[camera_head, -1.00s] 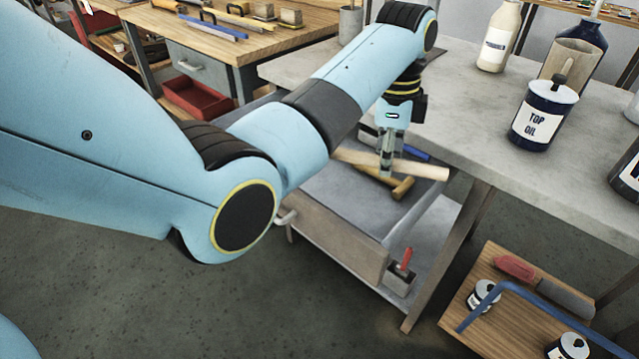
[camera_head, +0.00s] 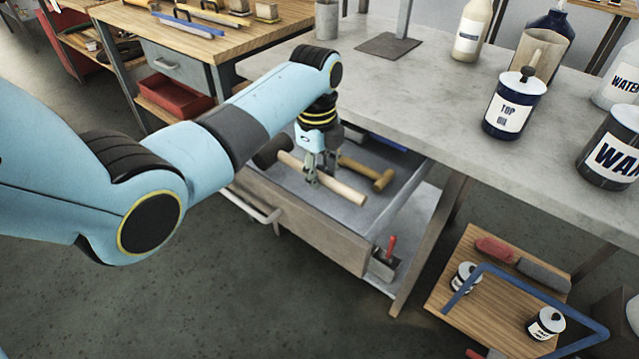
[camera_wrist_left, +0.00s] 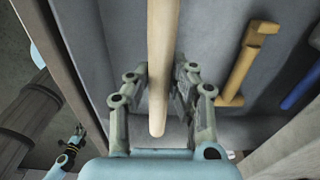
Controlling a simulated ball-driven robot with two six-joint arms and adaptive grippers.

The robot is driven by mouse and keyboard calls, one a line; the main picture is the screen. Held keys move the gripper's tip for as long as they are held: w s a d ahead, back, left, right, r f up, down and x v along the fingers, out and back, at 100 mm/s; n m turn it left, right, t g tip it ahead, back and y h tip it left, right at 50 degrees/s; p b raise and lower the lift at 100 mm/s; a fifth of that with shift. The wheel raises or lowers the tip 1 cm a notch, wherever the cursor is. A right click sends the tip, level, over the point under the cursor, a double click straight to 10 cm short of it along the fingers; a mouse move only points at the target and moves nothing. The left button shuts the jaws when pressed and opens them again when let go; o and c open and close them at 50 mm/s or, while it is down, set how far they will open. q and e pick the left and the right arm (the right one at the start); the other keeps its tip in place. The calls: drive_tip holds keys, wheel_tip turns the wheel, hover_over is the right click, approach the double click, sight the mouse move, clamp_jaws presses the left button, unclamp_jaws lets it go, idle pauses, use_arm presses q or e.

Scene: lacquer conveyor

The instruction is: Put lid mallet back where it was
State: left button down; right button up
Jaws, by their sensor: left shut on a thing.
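The mallet in my left gripper (camera_head: 312,181), which I take for the lid mallet (camera_head: 343,192), has a long pale wooden handle and a dark head at its far left end. The gripper is shut around the handle, pointing down. The mallet is over the open drawer (camera_head: 310,228) under the grey bench; I cannot tell whether it touches the drawer floor. In the left wrist view the handle (camera_wrist_left: 161,50) runs between the fingers (camera_wrist_left: 160,92); its head is out of view. A small blue and black part at lower left there may be my right gripper, its fingers unclear.
A yellowish wooden mallet (camera_head: 378,178) lies in the drawer, right of the held one, with a blue tool (camera_wrist_left: 300,88) beyond it. The bench top (camera_head: 420,90) overhangs the drawer's back. Cans and bottles stand on the bench. A low wooden stand (camera_head: 500,300) is at lower right.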

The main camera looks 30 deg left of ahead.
sight(320, 198)
use_arm(q)
wheel_tip(320, 198, down, 4)
drive_tip(key=shift+r, duration=0.25)
drive_tip(key=shift+f+b, duration=0.1)
drive_tip(key=shift+b, duration=0.2)
drive_tip(key=c, duration=1.2)
unclamp_jaws()
drive_tip(key=r+p, duration=0.1)
drive_tip(key=r, duration=1)
drive_tip(key=shift+a+p, duration=0.2)
drive_tip(key=shift+p, duration=0.2)
drive_tip(key=shift+r, duration=0.65)
